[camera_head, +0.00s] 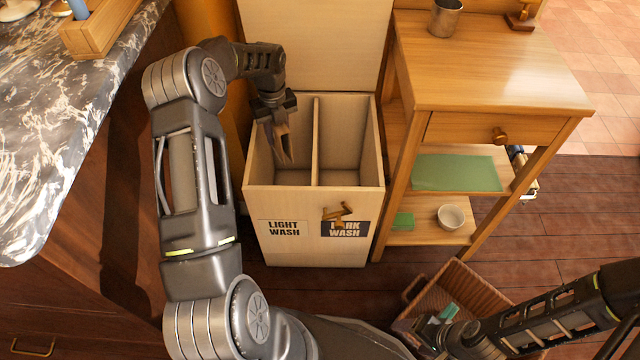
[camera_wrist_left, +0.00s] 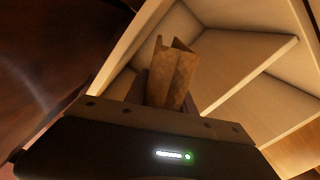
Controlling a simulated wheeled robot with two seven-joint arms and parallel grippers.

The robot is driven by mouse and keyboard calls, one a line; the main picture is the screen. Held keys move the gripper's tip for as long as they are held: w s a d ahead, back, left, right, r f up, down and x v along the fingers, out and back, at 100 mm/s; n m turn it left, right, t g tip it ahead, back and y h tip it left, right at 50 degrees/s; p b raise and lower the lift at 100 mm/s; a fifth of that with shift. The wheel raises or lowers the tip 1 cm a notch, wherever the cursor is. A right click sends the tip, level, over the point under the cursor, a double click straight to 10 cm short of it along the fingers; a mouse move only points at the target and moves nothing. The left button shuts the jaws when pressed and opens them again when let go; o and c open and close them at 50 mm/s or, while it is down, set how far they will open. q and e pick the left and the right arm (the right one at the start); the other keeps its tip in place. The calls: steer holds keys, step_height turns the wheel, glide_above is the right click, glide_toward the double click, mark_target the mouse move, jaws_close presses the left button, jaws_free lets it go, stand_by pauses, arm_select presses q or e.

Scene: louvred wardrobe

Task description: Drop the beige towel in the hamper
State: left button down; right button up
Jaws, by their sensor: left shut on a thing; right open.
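The hamper (camera_head: 275,205) is a pale wooden bin with its lid up and a divider between two empty-looking compartments. The left one is labelled LIGHT WASH, the right one DARK WASH. My left gripper (camera_head: 283,156) points down into the left compartment, shut on the folded beige towel (camera_wrist_left: 172,75), which looks tan-brown in the left wrist view. The towel is small and mostly hidden between the fingers in the head view. In the left wrist view the hamper's divider and walls lie beyond it. My right gripper (camera_head: 436,338) is open, low by the wicker basket, and partly blurred into it.
A wooden side table (camera_head: 480,60) with a metal cup (camera_head: 445,18) stands right of the hamper; its shelves hold green cloths and a white bowl (camera_head: 451,216). The wicker basket (camera_head: 480,285) sits on the floor. A marble counter (camera_head: 50,120) is at left.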

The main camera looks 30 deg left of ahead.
arm_select(q)
steer(key=c, duration=1)
jaws_free()
steer(key=shift+o, duration=0.2)
step_height(320, 180, up, 8)
steer(key=shift+f+p, duration=0.1)
steer(key=shift+p, duration=0.65)
